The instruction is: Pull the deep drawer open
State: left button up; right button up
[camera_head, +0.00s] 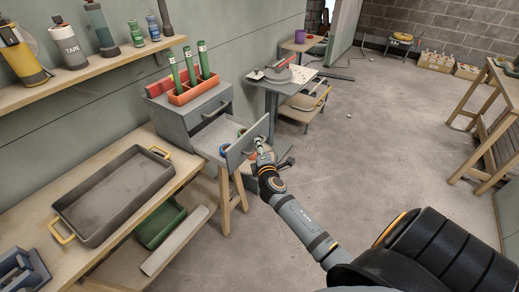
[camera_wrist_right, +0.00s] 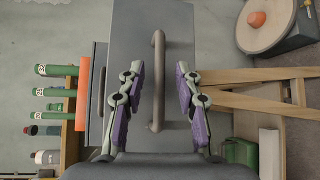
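The grey drawer unit (camera_head: 181,122) stands on the bench's far end. Its lower, deep drawer (camera_head: 248,137) is out, with its front well clear of the cabinet and coloured ring-shaped things visible inside. The upper drawer (camera_head: 209,104) is shut. My right gripper (camera_head: 261,146) is at the deep drawer's front. In the right wrist view, the gripper (camera_wrist_right: 160,92) is open, its purple-padded fingers on either side of the bar handle (camera_wrist_right: 157,75), with visible gaps to it. The drawer's grey front (camera_wrist_right: 178,28) lies behind the handle. My left gripper is not in view.
An orange rack (camera_head: 193,90) with green tubes stands on the unit. A grey tray (camera_head: 111,194) lies on the bench to the left. A small table (camera_head: 302,74) stands behind the drawer. The floor (camera_head: 390,150) to the right is mostly clear.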

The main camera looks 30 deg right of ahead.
jog(key=v, duration=1.2)
jog(key=s+a+f+m+g+y+p, duration=0.1)
jog(key=s+f+m+g+y, duration=0.25)
jog(key=f, duration=1.25)
jog(key=s+f+m+g, duration=0.2)
jog(key=s+f+g, duration=0.3)
jog(key=f, duration=1)
jog(key=s+a+f+m+g, duration=0.1)
jog(key=s+f+m, duration=0.2)
jog(key=s+f, duration=0.3)
jog(key=s+a+f+m+g+y, duration=0.1)
jog(key=s+f, duration=0.5)
jog(key=s, duration=0.7)
jog(key=s+a+f+m+g+y, duration=0.1)
jog(key=s+f+m+g, duration=0.2)
jog(key=s, duration=0.7)
notch_tip(320, 180, down, 3)
jog(key=shift+s+r+m+p, duration=0.15)
jog(key=shift+m+p, duration=0.3)
jog(key=shift+m, duration=0.7)
